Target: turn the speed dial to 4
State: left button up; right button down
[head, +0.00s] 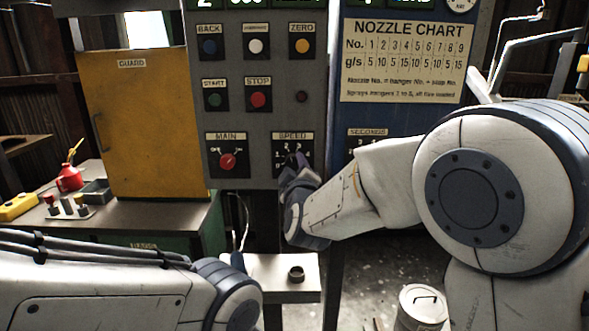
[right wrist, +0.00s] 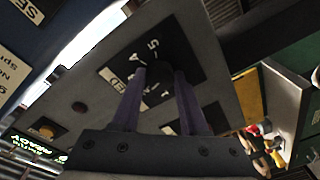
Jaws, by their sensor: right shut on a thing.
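The SPEED dial plate (head: 281,150) is black with white numerals, low on the grey control panel (head: 233,117). My right gripper (head: 298,164) is at this plate and covers its lower right part in the head view. In the right wrist view its two purple-grey fingers (right wrist: 160,80) reach to the black plate (right wrist: 182,52) and are shut on the dark dial knob (right wrist: 157,88) between them. A 5 and part of other numerals show beside the fingers. The knob's pointer is hidden, so its setting cannot be read. My left arm lies at the lower left; its gripper is not visible.
The red MAIN knob (head: 228,161) sits left of the SPEED dial. Above are START (head: 214,98) and STOP (head: 258,99) buttons. The SECONDS plate (head: 366,136) is to the right, partly behind my right arm. A small white shelf (head: 283,287) stands below.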

jog(key=m+b, duration=0.3)
jog(key=m, duration=0.1)
jog(key=shift+a+f, duration=0.1)
jog(key=shift+f, duration=0.15)
jog(key=m+b, duration=0.2)
jog(key=m, duration=0.1)
jog(key=m+b, duration=0.1)
jog(key=m, duration=0.2)
jog(key=shift+t+h+b, duration=0.3)
jog(key=shift+t+b, duration=0.05)
jog(key=shift+t, duration=0.05)
jog(key=m+b, duration=0.2)
jog(key=m, duration=0.2)
jog(key=shift+a+m, duration=0.1)
jog(key=shift+m, duration=0.3)
jog(key=shift+m+h+b, duration=0.5)
jog(key=shift+m+b, duration=0.35)
jog(key=shift+m, duration=0.55)
jog(key=shift+r+m, duration=0.1)
jog(key=shift+m, duration=0.2)
jog(key=shift+c, duration=2.2)
grip_release()
jog(key=shift+s, duration=0.15)
jog(key=s+f, duration=0.1)
jog(key=s, duration=0.9)
